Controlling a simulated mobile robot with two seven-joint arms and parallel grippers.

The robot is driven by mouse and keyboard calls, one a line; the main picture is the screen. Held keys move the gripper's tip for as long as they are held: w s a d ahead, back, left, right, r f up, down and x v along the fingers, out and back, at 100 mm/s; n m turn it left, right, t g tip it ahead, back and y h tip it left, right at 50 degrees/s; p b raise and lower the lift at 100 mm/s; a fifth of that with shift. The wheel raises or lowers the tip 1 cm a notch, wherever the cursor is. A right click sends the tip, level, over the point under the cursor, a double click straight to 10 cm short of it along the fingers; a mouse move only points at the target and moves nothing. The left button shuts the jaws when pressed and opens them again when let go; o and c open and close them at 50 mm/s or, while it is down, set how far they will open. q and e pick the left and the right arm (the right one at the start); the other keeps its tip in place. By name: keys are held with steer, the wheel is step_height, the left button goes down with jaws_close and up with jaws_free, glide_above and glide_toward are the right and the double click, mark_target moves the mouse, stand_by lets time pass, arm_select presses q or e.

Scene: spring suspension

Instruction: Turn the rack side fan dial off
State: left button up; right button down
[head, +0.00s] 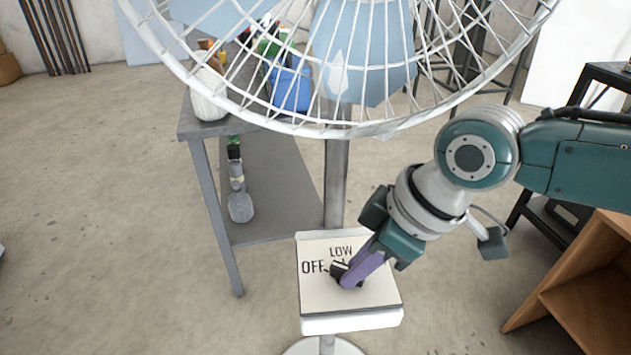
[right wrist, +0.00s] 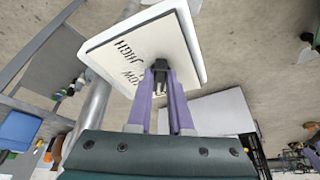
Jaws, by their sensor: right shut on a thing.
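The fan's white control box (head: 318,318) stands on a post below the caged fan (head: 365,60). Its cream face shows OFF at the left and LOW at the top in the head view. The dark dial (head: 340,270) sits on this face, partly hidden by my gripper. My right gripper (head: 352,275) has purple fingers shut on the dial. In the right wrist view the fingers (right wrist: 161,85) close around the dark dial (right wrist: 160,68), with LOW and HIGH lettering beside it on the box (right wrist: 188,20). The exact pointer direction is hard to tell. My left gripper is out of view.
A grey metal table (head: 208,185) stands behind the box, with a white container (head: 208,95) and a blue bin (head: 291,90) on top. A bottle-like thing (head: 238,200) is on its lower shelf. A wooden cabinet (head: 580,285) is at the right.

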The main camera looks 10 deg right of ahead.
steer(key=c, duration=0.8)
jaws_free()
steer(key=shift+s+d+r, duration=0.1)
steer(key=shift+d+r, duration=0.05)
steer(key=shift+r, duration=0.35)
steer(key=p+v, duration=0.2)
steer(key=v, duration=0.7)
steer(key=shift+f, duration=0.1)
